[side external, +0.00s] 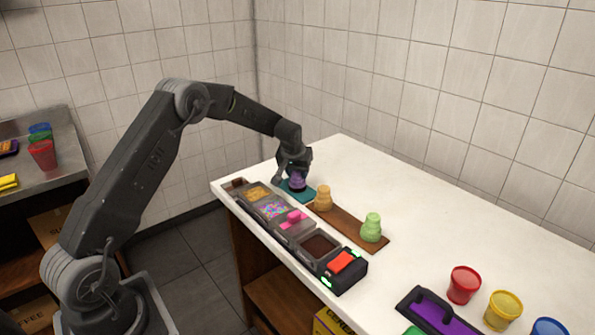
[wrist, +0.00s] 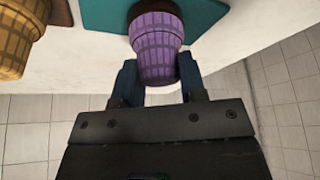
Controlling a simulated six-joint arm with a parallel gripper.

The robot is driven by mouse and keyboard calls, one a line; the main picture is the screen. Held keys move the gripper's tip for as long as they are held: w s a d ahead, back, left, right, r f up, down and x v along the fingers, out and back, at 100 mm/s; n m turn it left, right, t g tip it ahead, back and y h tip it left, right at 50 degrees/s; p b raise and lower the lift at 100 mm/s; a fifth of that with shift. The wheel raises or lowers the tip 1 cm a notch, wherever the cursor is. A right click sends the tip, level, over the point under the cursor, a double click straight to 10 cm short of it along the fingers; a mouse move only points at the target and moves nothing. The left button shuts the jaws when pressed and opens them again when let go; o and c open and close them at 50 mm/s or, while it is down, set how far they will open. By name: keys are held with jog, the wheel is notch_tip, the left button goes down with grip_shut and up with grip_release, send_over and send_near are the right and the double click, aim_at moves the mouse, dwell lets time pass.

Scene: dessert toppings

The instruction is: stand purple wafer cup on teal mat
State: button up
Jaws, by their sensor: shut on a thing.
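The purple wafer cup (wrist: 155,50) is between the two fingers of my gripper (wrist: 160,82) in the wrist view. My gripper is shut on it. In the side view the purple cup (side external: 297,180) is small, below my gripper (side external: 296,168), and partly covered by it. The teal mat (side external: 308,195) lies on the white counter under the cup, and it also shows in the wrist view (wrist: 205,16). A dark brown part shows at the cup's end nearest the mat. I cannot tell whether the cup touches the mat.
A brown board (side external: 345,219) beside the mat holds a tan cup (side external: 323,197) and a green cup (side external: 371,227). A topping tray row (side external: 295,232) runs along the counter's front edge. Red (side external: 464,284) and yellow (side external: 503,309) tubs stand at the lower right.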

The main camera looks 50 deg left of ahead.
jog(key=o, duration=0.7)
jog(key=shift+f, duration=0.1)
